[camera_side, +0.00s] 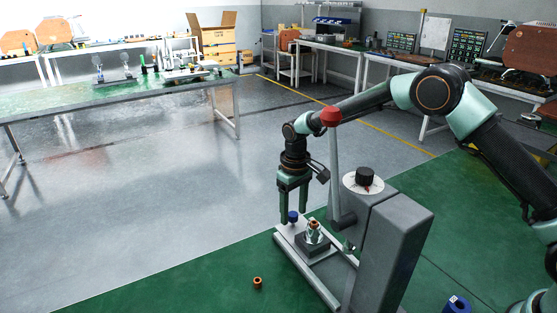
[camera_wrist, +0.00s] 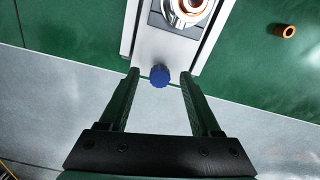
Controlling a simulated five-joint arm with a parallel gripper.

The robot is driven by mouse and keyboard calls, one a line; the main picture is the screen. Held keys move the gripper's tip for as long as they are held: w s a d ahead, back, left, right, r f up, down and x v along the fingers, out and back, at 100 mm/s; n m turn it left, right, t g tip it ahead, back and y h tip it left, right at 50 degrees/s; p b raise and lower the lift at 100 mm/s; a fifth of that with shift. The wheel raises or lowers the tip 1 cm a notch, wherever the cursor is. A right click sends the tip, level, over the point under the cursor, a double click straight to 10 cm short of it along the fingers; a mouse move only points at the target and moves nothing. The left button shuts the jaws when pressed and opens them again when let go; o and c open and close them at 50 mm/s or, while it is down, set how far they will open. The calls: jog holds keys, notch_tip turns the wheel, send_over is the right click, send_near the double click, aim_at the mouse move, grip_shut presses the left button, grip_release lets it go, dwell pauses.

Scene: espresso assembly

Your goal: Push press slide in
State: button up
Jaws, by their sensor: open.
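The press (camera_side: 385,240) is a grey upright body with a black dial on top and a lever ending in a red knob (camera_side: 331,116). Its slide (camera_side: 286,233) extends out toward the left on the press base. The slide has a blue knob (camera_side: 292,216) at its outer end, also in the wrist view (camera_wrist: 160,77). A dark block on the slide holds a silver and copper-coloured part (camera_side: 314,231), cut off at the top of the wrist view (camera_wrist: 188,8). My gripper (camera_side: 294,210) points down, open, with its fingers on either side of the blue knob; I see gaps on both sides (camera_wrist: 160,73).
A small orange ring (camera_side: 257,282) lies on the green mat left of the press, also in the wrist view (camera_wrist: 285,32). A blue ring-shaped part (camera_side: 457,304) lies at the lower right. Tables with equipment stand farther back. The grey floor to the left is clear.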

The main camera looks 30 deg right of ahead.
jog(key=shift+f, duration=0.2)
grip_shut()
dwell(1.4)
